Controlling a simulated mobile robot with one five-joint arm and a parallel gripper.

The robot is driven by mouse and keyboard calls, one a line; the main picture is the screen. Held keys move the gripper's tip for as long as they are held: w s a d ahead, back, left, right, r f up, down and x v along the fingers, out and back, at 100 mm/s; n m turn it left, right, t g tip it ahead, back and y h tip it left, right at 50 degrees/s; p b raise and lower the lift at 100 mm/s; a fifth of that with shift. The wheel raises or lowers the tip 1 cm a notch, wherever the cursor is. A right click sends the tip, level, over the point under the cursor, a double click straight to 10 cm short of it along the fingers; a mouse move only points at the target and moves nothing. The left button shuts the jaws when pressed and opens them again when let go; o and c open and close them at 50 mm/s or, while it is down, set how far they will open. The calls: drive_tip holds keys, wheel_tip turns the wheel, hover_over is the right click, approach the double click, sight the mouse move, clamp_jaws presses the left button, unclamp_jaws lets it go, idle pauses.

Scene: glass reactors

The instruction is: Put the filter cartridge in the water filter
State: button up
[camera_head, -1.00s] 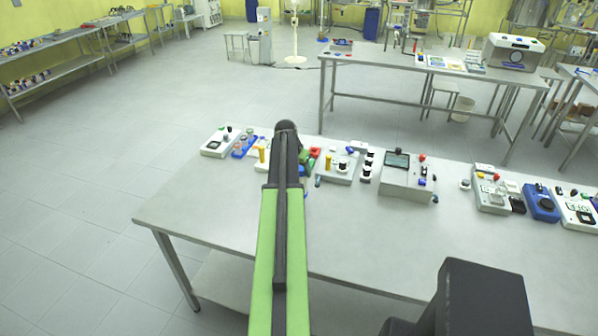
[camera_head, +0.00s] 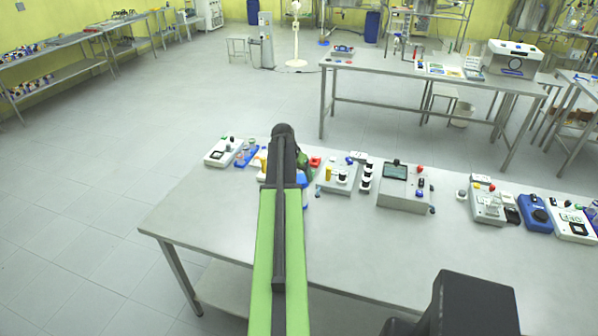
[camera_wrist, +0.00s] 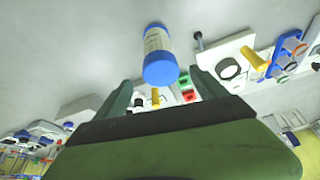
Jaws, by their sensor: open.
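A cylinder with a blue end and a pale labelled body (camera_wrist: 157,43), which looks like the filter cartridge, shows in the wrist view just beyond my fingertips. My gripper (camera_wrist: 163,84) is open. Its two dark green fingers point towards the cylinder's blue end, and nothing is visibly held between them. In the head view my dark wrist (camera_head: 283,150) is over the left part of the near table and hides what lies beneath it. A blue thing shows just right of my wrist. I cannot tell for sure which thing is the water filter.
The near table (camera_head: 240,235) carries a row of devices along its far edge, including a screen device (camera_head: 404,190) and a dark blue unit (camera_head: 536,213). A yellow-knobbed white device (camera_wrist: 234,72) is close by my right finger. The table's front is clear.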

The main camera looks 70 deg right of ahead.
drive_tip(key=p+v, duration=0.3)
drive_tip(key=v, duration=0.2)
drive_tip(key=shift+a+r, duration=0.1)
drive_tip(key=shift+r, duration=0.25)
